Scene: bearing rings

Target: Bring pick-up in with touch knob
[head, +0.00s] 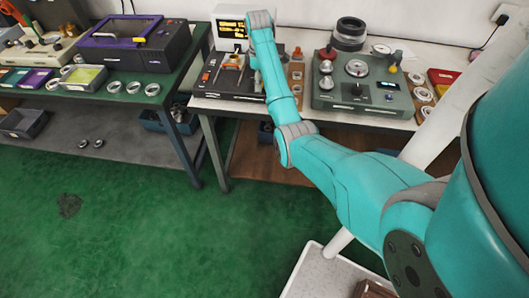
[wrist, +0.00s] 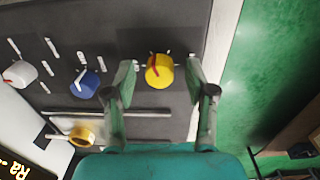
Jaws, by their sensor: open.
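In the wrist view, a yellow knob (wrist: 160,72) with a red pointer stands on a dark control panel (wrist: 140,22). My gripper (wrist: 159,78) is open, with one finger on each side of this knob; I cannot tell if they touch it. A blue knob (wrist: 86,84) and a white knob (wrist: 20,74), also with red pointers, are to the left. An ochre knob (wrist: 82,135) is by a metal strip lower left. I cannot read which is the touch knob, and the pick-up is not clearly identifiable. In the head view, my wrist partly covers the panel (head: 222,92).
A screen (head: 232,29) with yellow text stands behind the panel. Right of my arm is a green-grey machine (head: 331,101) with knobs and a round metal plate. Dark stacked rings (head: 349,32) stand behind it. Rings lie on the left bench. The green floor between is open.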

